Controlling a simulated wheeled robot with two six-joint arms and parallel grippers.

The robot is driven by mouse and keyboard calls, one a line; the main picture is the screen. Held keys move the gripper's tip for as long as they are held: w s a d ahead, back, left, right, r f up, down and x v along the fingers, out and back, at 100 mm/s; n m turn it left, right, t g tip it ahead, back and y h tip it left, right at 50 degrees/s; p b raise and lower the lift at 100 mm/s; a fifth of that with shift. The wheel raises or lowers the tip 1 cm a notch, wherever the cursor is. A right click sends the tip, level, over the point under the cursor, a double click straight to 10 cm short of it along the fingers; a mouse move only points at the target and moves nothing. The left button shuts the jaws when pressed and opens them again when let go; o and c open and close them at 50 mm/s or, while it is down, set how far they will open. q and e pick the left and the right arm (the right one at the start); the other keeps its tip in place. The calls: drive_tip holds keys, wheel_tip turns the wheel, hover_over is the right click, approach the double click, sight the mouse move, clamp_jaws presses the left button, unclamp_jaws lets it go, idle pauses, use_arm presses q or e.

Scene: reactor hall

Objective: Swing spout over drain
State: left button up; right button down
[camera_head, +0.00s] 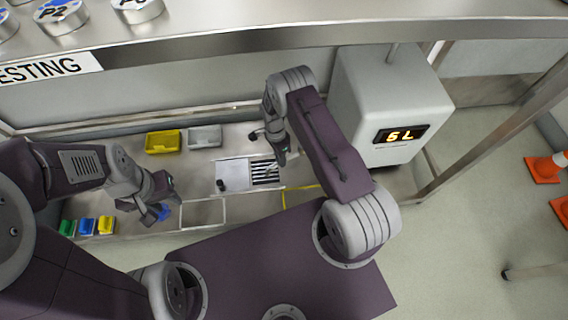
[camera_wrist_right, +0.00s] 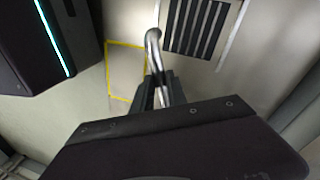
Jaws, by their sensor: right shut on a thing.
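The spout (camera_wrist_right: 153,48), a bent shiny metal tube, shows in the right wrist view. My right gripper (camera_wrist_right: 160,90) is shut on its straight part. The spout's curved end is just left of the drain (camera_wrist_right: 200,28), a dark slatted grate, and not clearly over it. In the head view the drain (camera_head: 265,172) is a striped grate in the counter, and my right gripper (camera_head: 281,158) is at its upper right, largely hiding the spout. My left gripper (camera_head: 160,196) is at the left over the counter, away from the spout; its jaws are unclear.
A yellow outlined square (camera_wrist_right: 126,72) is marked on the counter. A yellow tray (camera_head: 163,142) and a grey tray (camera_head: 205,137) lie at the back. A white unit with a lit display (camera_head: 401,134) stands to the right. Small coloured bins (camera_head: 87,227) are at the left.

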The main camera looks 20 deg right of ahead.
drive_tip(key=shift+w+d+m+y+b, duration=0.15)
drive_tip(key=shift+w+m+y+b, duration=0.45)
drive_tip(key=shift+w+m, duration=1.25)
drive_tip(key=shift+s+m, duration=0.2)
drive_tip(key=shift+m, duration=0.05)
drive_tip(key=c, duration=1.3)
unclamp_jaws()
drive_tip(key=p+v, duration=0.5)
drive_tip(key=v, duration=0.4)
drive_tip(key=shift+r, duration=0.1)
